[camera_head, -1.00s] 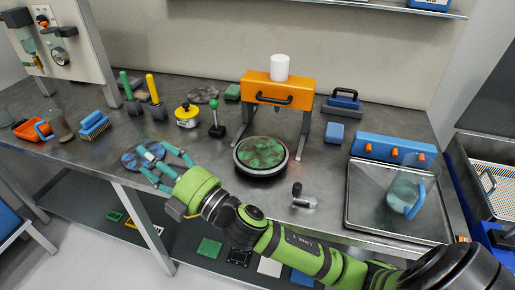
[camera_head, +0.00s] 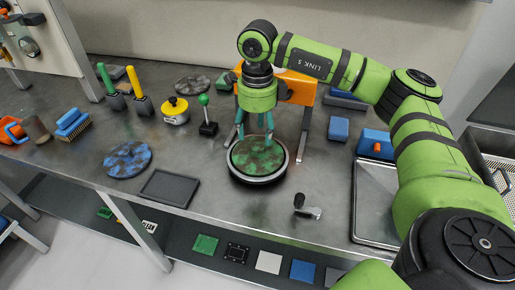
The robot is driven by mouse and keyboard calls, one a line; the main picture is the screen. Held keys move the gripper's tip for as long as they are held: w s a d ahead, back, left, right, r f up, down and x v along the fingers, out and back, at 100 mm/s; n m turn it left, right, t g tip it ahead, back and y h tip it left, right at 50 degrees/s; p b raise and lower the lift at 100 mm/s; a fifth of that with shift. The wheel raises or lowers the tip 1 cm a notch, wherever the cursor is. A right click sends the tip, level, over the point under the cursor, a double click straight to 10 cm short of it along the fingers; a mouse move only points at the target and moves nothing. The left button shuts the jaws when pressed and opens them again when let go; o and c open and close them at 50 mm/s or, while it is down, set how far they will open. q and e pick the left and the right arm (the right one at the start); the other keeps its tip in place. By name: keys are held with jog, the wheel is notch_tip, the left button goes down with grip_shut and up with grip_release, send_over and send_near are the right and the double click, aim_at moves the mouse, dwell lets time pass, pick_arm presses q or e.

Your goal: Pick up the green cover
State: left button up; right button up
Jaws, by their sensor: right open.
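The green cover (camera_head: 258,153) is a mottled green round disc. It lies on a round dark base with a pale rim (camera_head: 260,181) near the middle of the table. My right gripper (camera_head: 255,138) points down over the far part of the cover. Its fingers are spread apart with nothing between them. I cannot tell whether the fingertips touch the cover. My left gripper is not in view.
My right arm partly hides the orange stand (camera_head: 300,90) behind the cover. A blue mottled disc (camera_head: 127,159) and a dark flat tray (camera_head: 170,188) lie to the left. A small metal handle (camera_head: 305,208) stands at the right front. A green-knobbed lever (camera_head: 206,115) is nearby.

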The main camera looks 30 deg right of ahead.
aim_at(258, 146)
jog(key=shift+s+d+f, duration=0.1)
jog(key=shift+d+f, duration=0.1)
jog(key=f, duration=0.1)
jog(key=f+p, duration=0.1)
jog(key=f, duration=0.1)
jog(key=f+p, duration=0.1)
jog(key=f, duration=0.1)
jog(key=shift+w+d+f, duration=0.15)
jog(key=shift+w+f, duration=0.05)
jog(key=shift+w, duration=0.05)
jog(key=shift+f, duration=0.5)
grip_shut()
